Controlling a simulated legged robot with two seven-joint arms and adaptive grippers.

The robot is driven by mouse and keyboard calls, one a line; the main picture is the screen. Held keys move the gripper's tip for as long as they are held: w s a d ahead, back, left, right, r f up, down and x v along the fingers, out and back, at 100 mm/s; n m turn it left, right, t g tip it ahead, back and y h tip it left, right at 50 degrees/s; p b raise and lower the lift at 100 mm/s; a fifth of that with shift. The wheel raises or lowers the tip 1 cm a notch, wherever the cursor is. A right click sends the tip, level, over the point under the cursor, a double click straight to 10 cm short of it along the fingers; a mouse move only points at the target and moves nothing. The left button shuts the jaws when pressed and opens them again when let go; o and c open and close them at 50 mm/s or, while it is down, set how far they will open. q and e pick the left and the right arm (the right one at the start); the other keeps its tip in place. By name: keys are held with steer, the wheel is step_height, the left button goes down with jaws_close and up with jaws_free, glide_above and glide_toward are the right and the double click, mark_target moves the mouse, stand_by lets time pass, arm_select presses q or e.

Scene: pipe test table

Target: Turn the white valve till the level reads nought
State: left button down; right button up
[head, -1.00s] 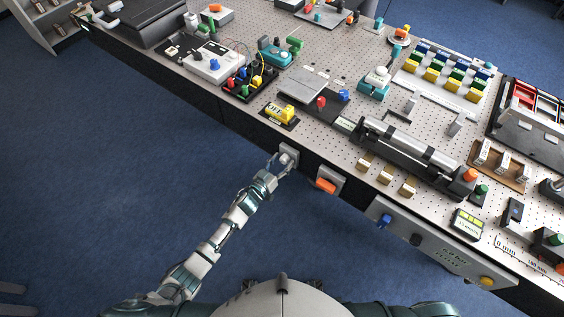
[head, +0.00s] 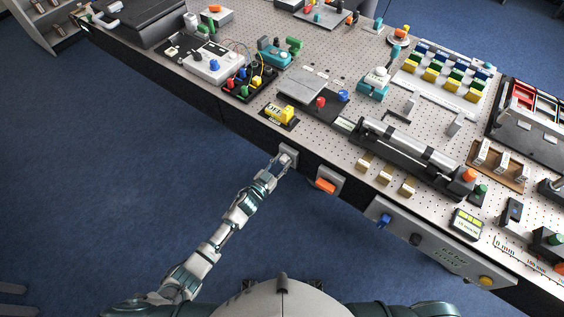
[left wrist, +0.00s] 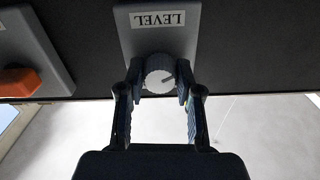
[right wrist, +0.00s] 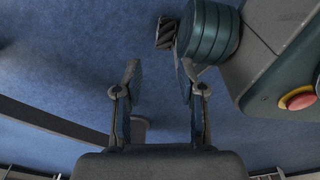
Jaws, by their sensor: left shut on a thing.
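The white valve (left wrist: 158,76) is a round ridged knob with a dark pointer line, on a grey plate (left wrist: 128,38) labelled LEVEL, upside down in the left wrist view. The plate is on the table's front face, also in the head view (head: 289,151). My left gripper (left wrist: 160,84) is shut on the knob, one finger on each side. A small display (head: 467,224) with a yellow-green screen sits near the table's front edge at right; its digits are too small to read surely. My right gripper (right wrist: 160,75) is open and empty above the blue floor.
An orange switch (head: 325,186) on a grey plate is just right of the valve. A panel (head: 436,247) with blue, black and yellow knobs is further right. The floor in front is clear.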

arm_select(q)
steer(key=m, duration=0.4)
steer(key=shift+m, duration=0.3)
steer(key=shift+f+m, duration=0.15)
steer(key=shift+m, duration=1.95)
steer(key=shift+s, duration=0.1)
steer(key=c, duration=0.8)
jaws_free()
steer(key=shift+o, duration=0.2)
steer(key=v, duration=1.2)
